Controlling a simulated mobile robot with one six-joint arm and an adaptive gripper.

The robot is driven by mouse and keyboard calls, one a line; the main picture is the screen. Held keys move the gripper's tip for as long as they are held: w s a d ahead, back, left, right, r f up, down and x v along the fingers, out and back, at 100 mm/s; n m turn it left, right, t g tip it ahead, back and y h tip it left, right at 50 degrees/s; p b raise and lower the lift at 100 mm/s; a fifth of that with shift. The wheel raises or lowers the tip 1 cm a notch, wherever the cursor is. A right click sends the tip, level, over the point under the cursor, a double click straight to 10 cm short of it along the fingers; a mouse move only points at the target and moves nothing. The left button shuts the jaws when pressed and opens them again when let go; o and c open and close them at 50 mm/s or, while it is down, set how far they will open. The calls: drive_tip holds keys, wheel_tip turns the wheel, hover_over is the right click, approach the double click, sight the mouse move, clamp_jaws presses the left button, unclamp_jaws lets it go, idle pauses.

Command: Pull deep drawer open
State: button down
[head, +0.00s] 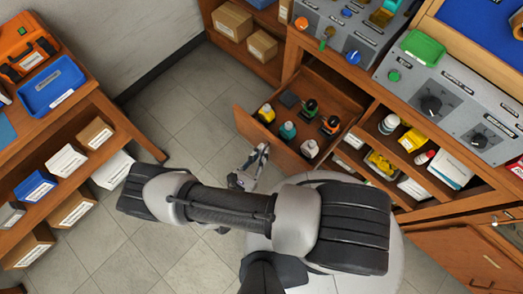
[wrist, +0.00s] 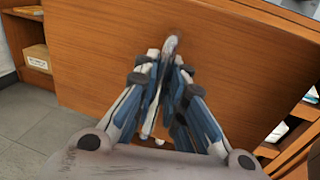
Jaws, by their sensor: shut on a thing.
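The deep drawer (head: 277,142) is pulled out of the wooden bench in the head view, and several small bottles stand inside it. Its wooden front panel (wrist: 100,50) fills much of the wrist view. A pale metal handle (wrist: 171,45) sticks out from the panel. My gripper (wrist: 166,62) is shut on this handle, with a finger on each side of it. In the head view my gripper (head: 250,165) is at the outer face of the drawer front. The lower part of the handle is partly hidden by the fingers.
A shelf with boxes and bottles (head: 390,123) lies right of the drawer. Another shelf unit with boxes (head: 68,160) and a blue tray (head: 51,86) stands at the left. Tiled floor (head: 190,120) is clear between them.

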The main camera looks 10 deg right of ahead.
drive_tip(key=shift+f, duration=0.1)
drive_tip(key=c, duration=1.9)
unclamp_jaws()
drive_tip(key=v, duration=1.2)
